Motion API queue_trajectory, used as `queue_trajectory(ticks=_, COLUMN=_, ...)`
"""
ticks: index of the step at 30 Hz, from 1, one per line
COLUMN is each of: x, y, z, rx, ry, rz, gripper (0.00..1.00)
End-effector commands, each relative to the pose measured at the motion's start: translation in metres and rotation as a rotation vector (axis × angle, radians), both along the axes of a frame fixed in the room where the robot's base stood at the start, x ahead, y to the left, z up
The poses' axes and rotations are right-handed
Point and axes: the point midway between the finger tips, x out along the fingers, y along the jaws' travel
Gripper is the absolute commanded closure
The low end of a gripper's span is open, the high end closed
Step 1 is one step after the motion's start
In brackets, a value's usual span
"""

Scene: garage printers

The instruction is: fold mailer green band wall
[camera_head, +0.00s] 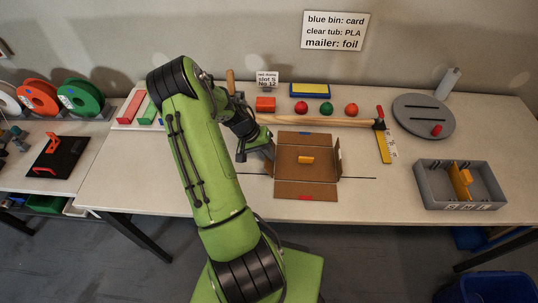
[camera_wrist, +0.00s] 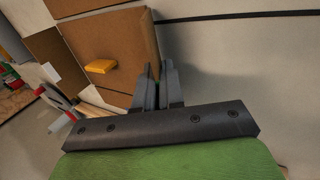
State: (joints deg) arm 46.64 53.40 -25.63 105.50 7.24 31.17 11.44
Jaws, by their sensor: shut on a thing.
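The open cardboard mailer (camera_head: 292,172) lies on the middle of the table with a small yellow block on its base. Its far flap (camera_head: 290,137) has a blue mark and its near flap (camera_head: 285,189) a red mark; both lie spread out. Its right wall (camera_head: 339,162) stands up. My gripper (camera_head: 271,154) is at the mailer's left side. In the wrist view my gripper (camera_wrist: 157,76) is shut on the edge of an upright cardboard wall (camera_wrist: 151,42). The fingers cover part of this wall, and I cannot see a green band on it.
A hammer (camera_head: 330,121) lies behind the mailer, with a yellow square (camera_head: 384,147) to its right. A grey divided bin (camera_head: 431,187) and a round grey plate (camera_head: 412,112) stand at the right. Coloured balls and blocks line the back. The table front is mostly clear.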

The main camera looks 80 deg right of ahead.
Motion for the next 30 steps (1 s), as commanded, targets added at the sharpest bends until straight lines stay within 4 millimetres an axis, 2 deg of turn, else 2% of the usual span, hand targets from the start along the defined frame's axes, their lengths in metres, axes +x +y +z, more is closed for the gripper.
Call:
queue_trajectory(ticks=15, x=0.013, y=0.002, z=-0.013, rx=-0.064, ry=0.321, rz=0.001, gripper=1.00)
queue_trajectory(ticks=30, x=0.015, y=0.003, z=-0.013, rx=-0.079, ry=0.401, rz=0.000, gripper=1.00)
